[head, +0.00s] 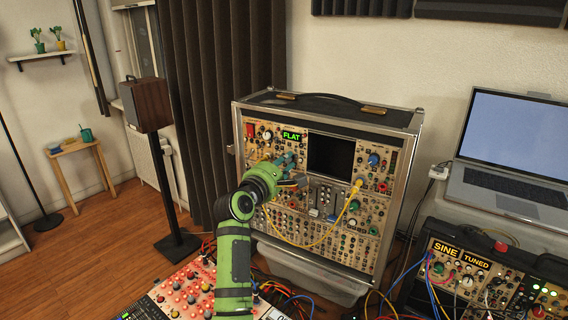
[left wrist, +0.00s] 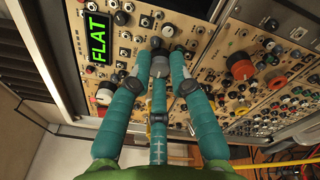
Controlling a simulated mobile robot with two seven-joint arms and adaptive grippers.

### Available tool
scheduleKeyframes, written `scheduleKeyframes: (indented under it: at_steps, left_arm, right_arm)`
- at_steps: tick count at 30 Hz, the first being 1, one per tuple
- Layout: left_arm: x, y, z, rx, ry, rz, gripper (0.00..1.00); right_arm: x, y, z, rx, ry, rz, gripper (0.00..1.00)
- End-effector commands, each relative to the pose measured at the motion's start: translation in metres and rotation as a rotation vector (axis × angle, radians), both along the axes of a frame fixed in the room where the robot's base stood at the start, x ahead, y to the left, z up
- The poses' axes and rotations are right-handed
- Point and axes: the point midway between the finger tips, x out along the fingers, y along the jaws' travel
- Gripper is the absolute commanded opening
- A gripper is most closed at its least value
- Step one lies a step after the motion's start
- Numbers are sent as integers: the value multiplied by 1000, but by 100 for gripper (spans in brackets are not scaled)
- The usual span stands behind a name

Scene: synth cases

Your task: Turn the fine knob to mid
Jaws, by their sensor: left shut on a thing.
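A modular synth case (head: 420,150) stands upright with many knobs and jacks on beige panels. A green display reading FLAT (head: 291,135) sits near its top; it also shows in the left wrist view (left wrist: 97,38). My left gripper (head: 291,160) reaches the upper panel left of the dark screen. In the left wrist view, the teal fingers of my left gripper (left wrist: 162,62) are closed around a grey knob (left wrist: 161,66) right of the display. The fingers cover much of it, so I cannot read its label or pointer. My right gripper is not in view.
A yellow cable (head: 338,218) hangs across the case front. A laptop (head: 515,145) stands at the right above a smaller module case with SINE and TUNED displays (head: 446,249). A red-knobbed panel (head: 183,292) lies at the bottom. A speaker (head: 146,104) stands left.

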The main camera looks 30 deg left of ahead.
Motion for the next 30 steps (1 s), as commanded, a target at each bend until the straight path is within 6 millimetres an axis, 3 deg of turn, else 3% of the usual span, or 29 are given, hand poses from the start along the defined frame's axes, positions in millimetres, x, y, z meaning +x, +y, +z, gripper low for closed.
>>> scheduleKeyframes:
  at_steps: [11, 30]
  left_arm:
    - [0, 1, -1, 199, 14, 1, 0]
    - [0, 2, -1, 803, 50, 1, 0]
  right_arm:
    - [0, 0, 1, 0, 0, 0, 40]
    - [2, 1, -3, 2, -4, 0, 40]
